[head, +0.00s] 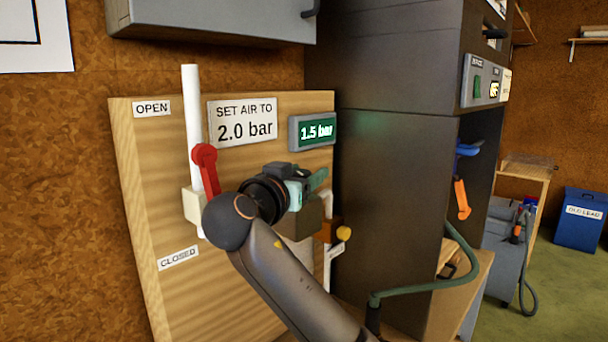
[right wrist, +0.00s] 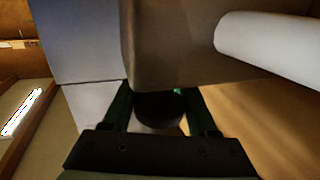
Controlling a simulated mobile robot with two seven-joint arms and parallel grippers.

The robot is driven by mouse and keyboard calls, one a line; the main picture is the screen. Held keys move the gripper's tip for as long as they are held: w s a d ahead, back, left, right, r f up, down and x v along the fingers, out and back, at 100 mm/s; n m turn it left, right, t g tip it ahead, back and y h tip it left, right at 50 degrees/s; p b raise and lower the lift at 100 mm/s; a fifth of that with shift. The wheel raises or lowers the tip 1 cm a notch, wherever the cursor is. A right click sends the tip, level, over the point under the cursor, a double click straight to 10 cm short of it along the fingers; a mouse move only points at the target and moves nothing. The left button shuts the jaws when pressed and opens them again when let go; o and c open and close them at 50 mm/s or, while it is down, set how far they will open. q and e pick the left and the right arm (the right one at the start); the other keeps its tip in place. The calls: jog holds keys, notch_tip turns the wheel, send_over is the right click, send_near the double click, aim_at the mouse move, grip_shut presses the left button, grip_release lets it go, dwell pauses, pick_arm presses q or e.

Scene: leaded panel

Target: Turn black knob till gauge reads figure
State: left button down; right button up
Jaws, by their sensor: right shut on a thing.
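The gauge (head: 316,131) is a small green display on the wooden board, reading 1.5 bar. A white sign (head: 242,121) left of it says "SET AIR TO 2.0 bar". My right gripper (head: 308,186) is at the board below the gauge, with its greenish fingers against a grey-brown block (head: 307,217). In the right wrist view the black knob (right wrist: 158,108) sits between the two fingers, and they are shut on it. The knob is hidden by the gripper in the head view. My left gripper is not in view.
A red lever (head: 206,165) on a white pipe (head: 192,110) stands left of my right wrist, between OPEN and CLOSED labels. A dark cabinet (head: 395,190) stands close on the right.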

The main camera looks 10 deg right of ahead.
jog(key=o, duration=1.4)
notch_tip(320, 180, up, 3)
jog(key=shift+r+b, duration=0.1)
jog(key=shift+b, duration=0.4)
jog(key=s+a+r+b, duration=0.1)
jog(key=s+r, duration=0.2)
jog(key=s, duration=0.1)
jog(key=s+a+r, duration=0.1)
jog(key=s+r, duration=0.2)
jog(key=s, duration=0.2)
jog(key=s+a+r+b, duration=0.1)
jog(key=s+r, duration=0.3)
jog(key=shift+s+a+b, duration=0.1)
jog(key=shift+s+b, duration=0.25)
jog(key=shift+c, duration=0.2)
